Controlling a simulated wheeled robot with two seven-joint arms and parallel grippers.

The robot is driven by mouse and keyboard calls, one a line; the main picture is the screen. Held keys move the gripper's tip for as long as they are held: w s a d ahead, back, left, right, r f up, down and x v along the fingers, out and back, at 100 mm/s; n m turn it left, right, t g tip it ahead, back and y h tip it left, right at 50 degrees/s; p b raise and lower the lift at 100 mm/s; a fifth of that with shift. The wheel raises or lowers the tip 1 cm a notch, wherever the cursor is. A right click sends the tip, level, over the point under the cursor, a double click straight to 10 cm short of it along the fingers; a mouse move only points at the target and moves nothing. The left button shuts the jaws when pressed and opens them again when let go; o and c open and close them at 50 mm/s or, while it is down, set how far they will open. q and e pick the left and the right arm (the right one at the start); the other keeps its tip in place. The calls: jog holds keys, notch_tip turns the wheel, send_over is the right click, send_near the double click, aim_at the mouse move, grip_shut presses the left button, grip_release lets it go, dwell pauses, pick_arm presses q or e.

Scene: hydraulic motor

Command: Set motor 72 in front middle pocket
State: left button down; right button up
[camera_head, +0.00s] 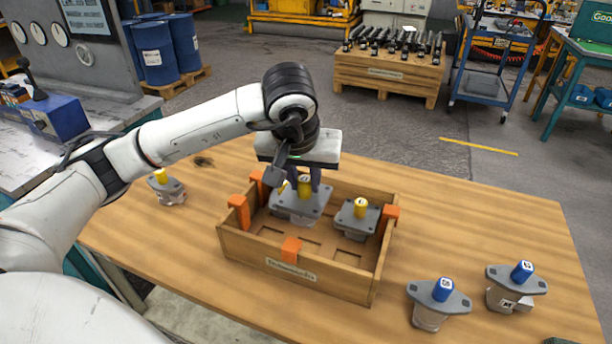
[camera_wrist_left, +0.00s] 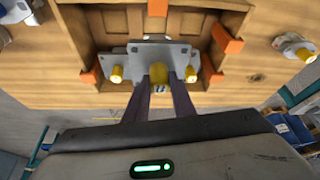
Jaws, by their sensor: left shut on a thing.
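My left gripper (camera_head: 305,186) is shut on a grey motor (camera_head: 298,204) with a yellow shaft. It holds this motor over the back middle part of the wooden crate (camera_head: 285,272); whether the motor touches the crate floor I cannot tell. In the left wrist view, the held yellow shaft (camera_wrist_left: 159,73) is between the fingers. A second yellow-shaft motor (camera_head: 354,222) stands in the crate's right part. A third yellow shaft (camera_head: 283,187) shows partly behind my gripper. The pockets along the crate's front side look empty. I cannot read the motor numbers. My right gripper is not in view.
Two blue-shaft motors (camera_head: 430,315) (camera_head: 503,297) stand on the table right of the crate. Another yellow-shaft motor (camera_head: 170,192) stands left of it. Orange clips (camera_head: 291,249) rise above the crate walls. The table's right back area is clear.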

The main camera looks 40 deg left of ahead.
aim_at(305, 197)
pick_arm(q)
jog(key=shift+f+b, duration=0.35)
jog(key=shift+f, duration=0.25)
jog(key=shift+w+f+b, duration=0.1)
jog(key=shift+f+b, duration=0.45)
jog(key=shift+f, duration=0.5)
jog(key=shift+f+b, duration=1.4)
jog(key=shift+f, duration=0.2)
jog(key=shift+f+b, duration=0.7)
jog(key=shift+f, duration=0.1)
jog(key=shift+f+b, duration=0.55)
jog(key=shift+f, duration=0.3)
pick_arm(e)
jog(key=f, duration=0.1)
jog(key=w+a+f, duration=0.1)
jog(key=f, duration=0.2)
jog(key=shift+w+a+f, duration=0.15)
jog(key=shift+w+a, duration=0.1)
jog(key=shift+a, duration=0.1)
pick_arm(q)
jog(key=shift+f+b, duration=0.65)
jog(key=shift+b, duration=0.1)
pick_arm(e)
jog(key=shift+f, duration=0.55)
